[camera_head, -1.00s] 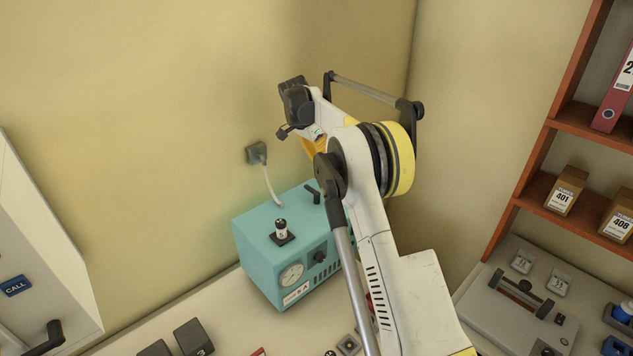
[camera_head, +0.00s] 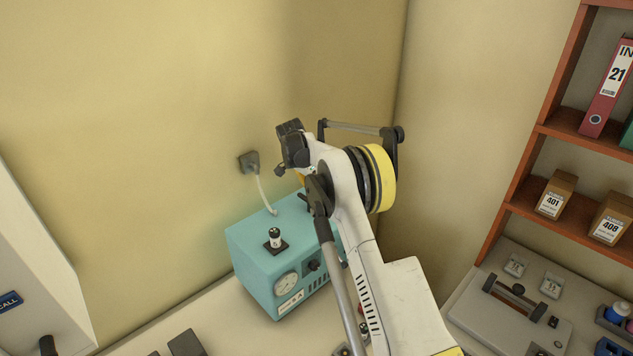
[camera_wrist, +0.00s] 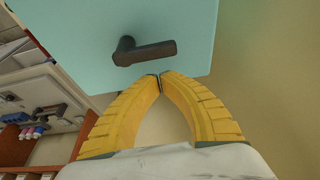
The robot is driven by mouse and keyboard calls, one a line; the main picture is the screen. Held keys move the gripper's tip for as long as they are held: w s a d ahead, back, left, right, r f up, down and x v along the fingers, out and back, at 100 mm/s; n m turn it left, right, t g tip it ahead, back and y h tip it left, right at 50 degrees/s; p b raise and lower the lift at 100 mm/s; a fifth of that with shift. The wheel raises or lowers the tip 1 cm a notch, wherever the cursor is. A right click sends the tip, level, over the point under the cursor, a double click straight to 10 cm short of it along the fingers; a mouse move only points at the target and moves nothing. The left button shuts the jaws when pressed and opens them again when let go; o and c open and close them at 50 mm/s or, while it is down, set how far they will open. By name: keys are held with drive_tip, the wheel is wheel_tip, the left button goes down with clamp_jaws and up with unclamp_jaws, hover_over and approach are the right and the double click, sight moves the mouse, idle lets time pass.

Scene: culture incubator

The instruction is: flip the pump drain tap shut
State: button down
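The teal pump (camera_head: 262,262) stands on the bench against the wall, with a gauge and knob on its front. The drain tap is a dark lever (camera_wrist: 145,52) on the pump's teal face in the wrist view, its handle pointing right. In the head view, a small part of the dark lever (camera_head: 304,200) shows on the pump's top, mostly behind my arm. My gripper's yellow fingers (camera_wrist: 160,78) meet at the tips with nothing between them. In the wrist view the tips appear just below the handle; I cannot tell whether they touch it. In the head view my arm mostly hides them.
A black-and-white fitting (camera_head: 275,238) stands on the pump's top. A shelf with boxes (camera_head: 556,193) and a grey case (camera_head: 510,312) are at the right. A white cabinet (camera_head: 40,270) stands at the left.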

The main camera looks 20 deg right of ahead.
sight(299, 204)
drive_tip(key=shift+s+a, duration=0.3)
drive_tip(key=shift+a, duration=0.5)
drive_tip(key=shift+r, duration=0.1)
drive_tip(key=shift+a+n+t+b, duration=0.3)
drive_tip(key=shift+a+n+b, duration=0.1)
drive_tip(key=shift+n+b, duration=0.6)
drive_tip(key=shift+w+a+n+b, duration=0.1)
drive_tip(key=shift+a+n+b, duration=0.15)
drive_tip(key=shift+n, duration=0.45)
drive_tip(key=n+b, duration=0.1)
drive_tip(key=a+n+t+y+b, duration=0.1)
drive_tip(key=n, duration=0.1)
drive_tip(key=shift+a, duration=0.1)
drive_tip(key=n, duration=0.1)
drive_tip(key=a+n+y+b, duration=0.1)
drive_tip(key=n, duration=0.1)
drive_tip(key=n+b, duration=0.1)
drive_tip(key=n, duration=0.1)
drive_tip(key=shift+s+a+t+y, duration=0.25)
drive_tip(key=shift+s+t+y, duration=0.05)
drive_tip(key=shift+s+t, duration=0.1)
drive_tip(key=n, duration=0.2)
drive_tip(key=s+a+n+y+b, duration=0.1)
drive_tip(key=n, duration=0.1)
drive_tip(key=shift+n+y, duration=0.3)
drive_tip(key=shift+s, duration=0.1)
